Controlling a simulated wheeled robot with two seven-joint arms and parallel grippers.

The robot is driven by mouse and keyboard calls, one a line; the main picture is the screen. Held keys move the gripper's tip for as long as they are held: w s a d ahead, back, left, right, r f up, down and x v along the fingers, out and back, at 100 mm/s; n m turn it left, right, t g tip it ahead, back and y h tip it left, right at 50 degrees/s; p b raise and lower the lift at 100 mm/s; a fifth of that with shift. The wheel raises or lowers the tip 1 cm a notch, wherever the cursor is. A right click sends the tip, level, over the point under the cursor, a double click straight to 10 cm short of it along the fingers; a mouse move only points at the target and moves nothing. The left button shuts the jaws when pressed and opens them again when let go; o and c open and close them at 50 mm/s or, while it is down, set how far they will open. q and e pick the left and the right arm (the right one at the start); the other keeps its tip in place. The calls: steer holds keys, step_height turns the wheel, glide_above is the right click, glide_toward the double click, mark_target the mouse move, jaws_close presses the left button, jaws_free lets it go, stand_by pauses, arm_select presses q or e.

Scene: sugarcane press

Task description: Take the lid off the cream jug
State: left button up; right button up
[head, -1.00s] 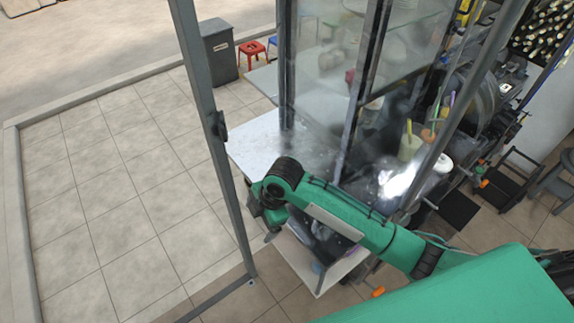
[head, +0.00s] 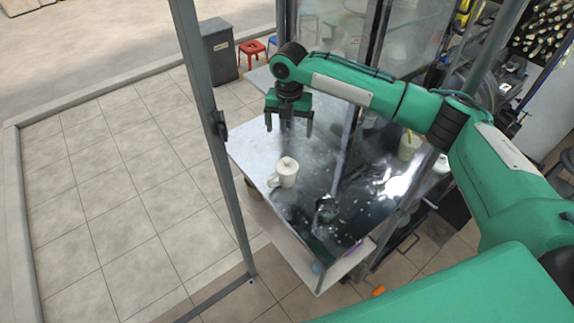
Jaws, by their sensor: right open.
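The cream jug (head: 287,180) stands upright on the near left part of the metal counter (head: 252,143). Its pale lid (head: 287,165) sits on top, and a handle shows on its left side. My right gripper (head: 289,128) is open and empty, pointing down. In the picture it is above the jug, apart from it and the lid. My left gripper is not in view.
A grey upright post (head: 217,130) stands just left of the counter. Glass panels (head: 330,60) rise behind it. A pale cup with a straw (head: 409,147) stands to the right. Tiled floor lies open on the left.

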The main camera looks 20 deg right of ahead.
mark_target(287, 159)
steer(key=shift+f+b, duration=3.9)
steer(key=shift+f, duration=0.45)
steer(key=f+b, duration=0.1)
steer(key=b, duration=0.1)
steer(key=f+b, duration=0.4)
steer(key=shift+a+f, duration=0.1)
steer(key=shift+a, duration=0.15)
steer(key=shift+c, duration=0.2)
steer(key=c, duration=1)
